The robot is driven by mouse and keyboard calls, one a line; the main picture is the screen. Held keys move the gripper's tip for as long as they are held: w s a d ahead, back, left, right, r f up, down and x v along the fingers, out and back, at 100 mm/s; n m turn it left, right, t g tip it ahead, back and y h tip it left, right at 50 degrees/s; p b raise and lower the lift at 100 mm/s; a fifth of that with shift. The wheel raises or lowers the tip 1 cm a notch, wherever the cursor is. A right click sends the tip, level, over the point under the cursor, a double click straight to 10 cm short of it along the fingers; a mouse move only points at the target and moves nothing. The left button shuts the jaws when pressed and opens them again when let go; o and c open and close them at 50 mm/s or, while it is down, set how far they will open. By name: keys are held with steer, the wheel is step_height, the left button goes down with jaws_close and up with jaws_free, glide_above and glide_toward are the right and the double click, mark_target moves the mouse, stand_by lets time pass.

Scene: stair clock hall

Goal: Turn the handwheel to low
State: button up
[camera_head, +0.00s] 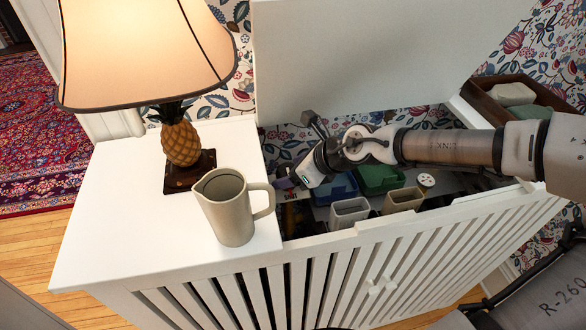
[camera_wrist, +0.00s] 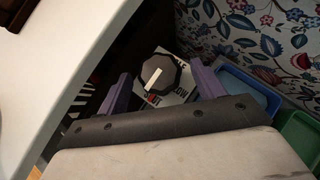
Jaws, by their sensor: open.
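The handwheel (camera_wrist: 168,74) is a dark grey, many-sided knob with a white pointer line. The pointer lies aslant and is not at the word "LOW". My gripper (camera_wrist: 160,72) is open, its two purple fingers pointing at the handwheel with the knob in the gap between them. I cannot tell whether they touch it. In the head view my gripper (camera_head: 287,183) reaches down into the open cabinet, and the handwheel cannot be made out.
The white slatted cabinet (camera_head: 130,235) has its lid (camera_head: 365,50) raised behind my arm. A blue bin (camera_head: 338,187), a green bin (camera_head: 380,178) and pale containers (camera_head: 349,212) stand inside. A jug (camera_head: 229,208) and lamp (camera_head: 181,142) stand on the top at left.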

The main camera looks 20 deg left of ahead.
steer(key=shift+c, duration=0.5)
steer(key=c, duration=0.9)
steer(key=shift+n+g, duration=0.4)
steer(key=n+g+b, duration=0.1)
steer(key=n, duration=0.1)
steer(key=n+g+b, duration=0.2)
steer(key=shift+w+a+f+n, duration=0.1)
steer(key=shift+w+f+n, duration=0.05)
steer(key=shift+w+n, duration=0.2)
steer(key=shift+w+n+g+h+b, duration=0.15)
steer(key=shift+n+g+h+b, duration=0.25)
steer(key=shift+n+g+b, duration=0.65)
steer(key=shift+w+n+g+h+b, duration=0.1)
steer(key=shift+n+g+h+b, duration=0.65)
steer(key=shift+n, duration=0.55)
